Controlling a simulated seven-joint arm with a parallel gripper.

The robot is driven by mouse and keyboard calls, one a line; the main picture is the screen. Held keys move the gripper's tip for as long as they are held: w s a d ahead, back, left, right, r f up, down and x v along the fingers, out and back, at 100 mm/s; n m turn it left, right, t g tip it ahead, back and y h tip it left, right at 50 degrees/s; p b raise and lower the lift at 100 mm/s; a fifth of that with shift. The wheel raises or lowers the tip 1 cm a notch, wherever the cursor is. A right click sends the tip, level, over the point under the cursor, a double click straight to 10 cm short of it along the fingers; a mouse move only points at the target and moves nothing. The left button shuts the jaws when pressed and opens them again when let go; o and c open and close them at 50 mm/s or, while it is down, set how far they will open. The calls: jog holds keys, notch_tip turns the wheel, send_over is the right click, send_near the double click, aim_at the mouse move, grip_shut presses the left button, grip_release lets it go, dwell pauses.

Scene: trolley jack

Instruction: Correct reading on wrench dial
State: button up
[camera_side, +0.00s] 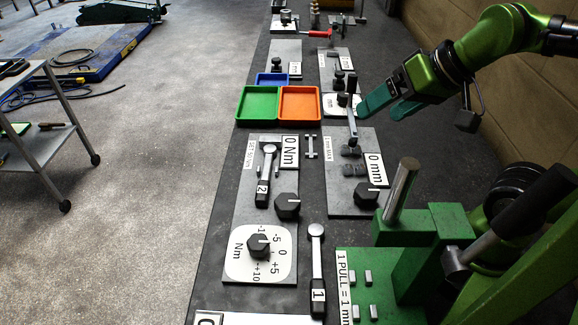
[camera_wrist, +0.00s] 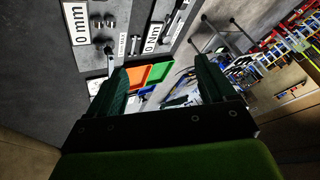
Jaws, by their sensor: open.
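A white dial (camera_side: 240,268) marked Nm, with -5, 0, +5 and +10 legible, lies on a grey plate at the lower middle of the side view. A black hexagonal knob (camera_side: 259,246) sits at its centre; its exact pointing is too small to read. Above it lie wrench 2 (camera_side: 267,172), a 0 Nm sign (camera_side: 290,151) and a second black knob (camera_side: 287,206). Wrench 1 (camera_side: 317,262) lies right of the dial plate. My gripper (camera_side: 388,106) is open and empty at the upper right, well away from the dial. Its two fingers also show in the wrist view (camera_wrist: 162,85).
Green (camera_side: 257,104) and orange (camera_side: 300,104) trays lie mid-bench, with a blue tray (camera_side: 272,79) behind. A 0 mm plate (camera_side: 350,195) with a knob stands right of wrench 2. A green jack (camera_side: 412,240) with upright handles stands at the lower right. The wall is close on the right.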

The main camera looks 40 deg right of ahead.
jog(key=shift+c, duration=0.4)
jog(key=shift+a+f, duration=0.15)
jog(key=shift+c, duration=0.8)
jog(key=n+g+h, duration=0.2)
jog(key=n+g, duration=0.5)
send_over(258, 242)
notch_tip(258, 242, down, 5)
notch_tip(258, 242, down, 16)
jog(key=shift+f, duration=0.1)
jog(key=c, duration=1.1)
jog(key=shift+o, duration=0.2)
